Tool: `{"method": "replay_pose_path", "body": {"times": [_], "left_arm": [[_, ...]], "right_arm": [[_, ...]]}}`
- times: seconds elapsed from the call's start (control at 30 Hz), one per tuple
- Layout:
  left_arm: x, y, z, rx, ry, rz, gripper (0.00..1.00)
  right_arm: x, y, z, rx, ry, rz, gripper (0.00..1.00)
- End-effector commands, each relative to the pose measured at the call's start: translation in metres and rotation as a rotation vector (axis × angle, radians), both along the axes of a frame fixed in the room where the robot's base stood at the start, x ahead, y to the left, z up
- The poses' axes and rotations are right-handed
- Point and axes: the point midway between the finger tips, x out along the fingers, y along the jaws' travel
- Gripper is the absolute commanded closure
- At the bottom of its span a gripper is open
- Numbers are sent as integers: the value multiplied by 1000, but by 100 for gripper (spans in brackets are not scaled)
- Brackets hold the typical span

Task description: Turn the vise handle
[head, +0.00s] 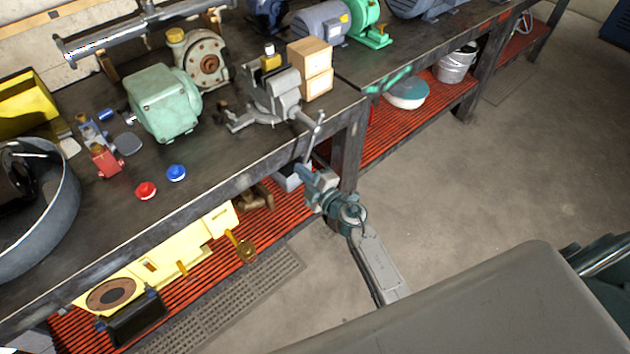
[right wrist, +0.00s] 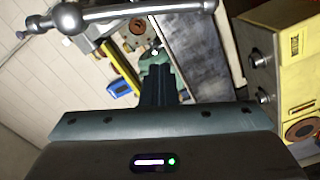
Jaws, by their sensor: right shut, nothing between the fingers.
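The grey metal vise (head: 284,97) is mounted at the front edge of the dark workbench. Its handle (head: 315,130), a thin bar with knobbed ends, hangs out over the edge. In the right wrist view the handle (right wrist: 135,11) crosses the top of the picture, with a round head (right wrist: 67,18) at the left. My right gripper (head: 304,172) is just below the handle, beside the bench edge. It is shut and empty; its closed fingers (right wrist: 156,72) point toward the handle, apart from it in the wrist view. My left gripper is not in view.
Two wooden blocks (head: 315,62) stand behind the vise. A green gearbox (head: 163,103) and red (head: 146,190) and blue (head: 176,172) knobs are on the bench at left. A bench leg (head: 348,152) stands close to my right gripper. Floor at right is clear.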

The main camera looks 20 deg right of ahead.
Motion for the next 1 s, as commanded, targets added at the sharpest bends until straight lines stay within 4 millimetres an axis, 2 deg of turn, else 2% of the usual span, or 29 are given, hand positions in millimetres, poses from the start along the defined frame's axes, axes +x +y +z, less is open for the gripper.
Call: {"method": "replay_pose_path", "body": {"times": [0.07,0.13,0.3,0.77,1.0], "left_arm": [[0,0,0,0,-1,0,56],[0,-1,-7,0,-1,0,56],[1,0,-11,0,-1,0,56],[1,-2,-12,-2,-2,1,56],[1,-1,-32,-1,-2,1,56]], "right_arm": [[17,6,1,1,-1,1,100],[21,-6,-9,-4,1,0,100],[31,-21,-15,-3,0,0,100],[34,-27,-16,-2,-1,0,100],[39,-40,-29,-148,-58,0,100]]}}
